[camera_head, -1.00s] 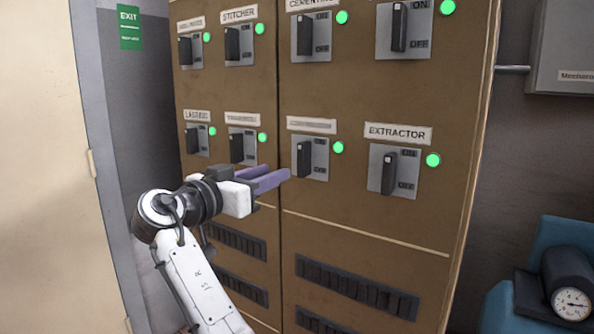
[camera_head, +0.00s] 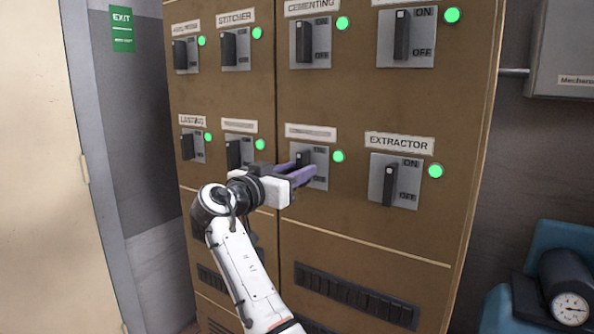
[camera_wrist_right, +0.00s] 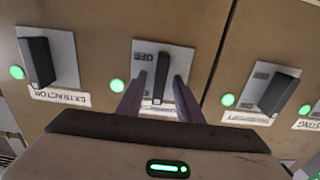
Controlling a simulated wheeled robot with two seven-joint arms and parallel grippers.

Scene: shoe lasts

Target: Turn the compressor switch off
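The likely compressor switch is a dark upright handle on a grey plate (camera_head: 320,168) between the transport-side switch and the extractor switch (camera_head: 389,184). Its label (camera_head: 311,132) is too blurred to read. The green lamp (camera_head: 338,156) beside it is lit. My right gripper (camera_head: 303,176) is in front of this plate and partly covers it. In the right wrist view, its purple fingers (camera_wrist_right: 158,103) are apart, with the dark handle (camera_wrist_right: 161,76) showing between them. Whether they touch it cannot be told. The wrist view shows the panel upside down. My left gripper is out of view.
Other switches with lit green lamps surround it, including the cementing switch (camera_head: 307,42) above and the lasting switch (camera_head: 186,145) to the left. Black vents (camera_head: 355,295) lie below. A gauge (camera_head: 570,308) stands at the lower right.

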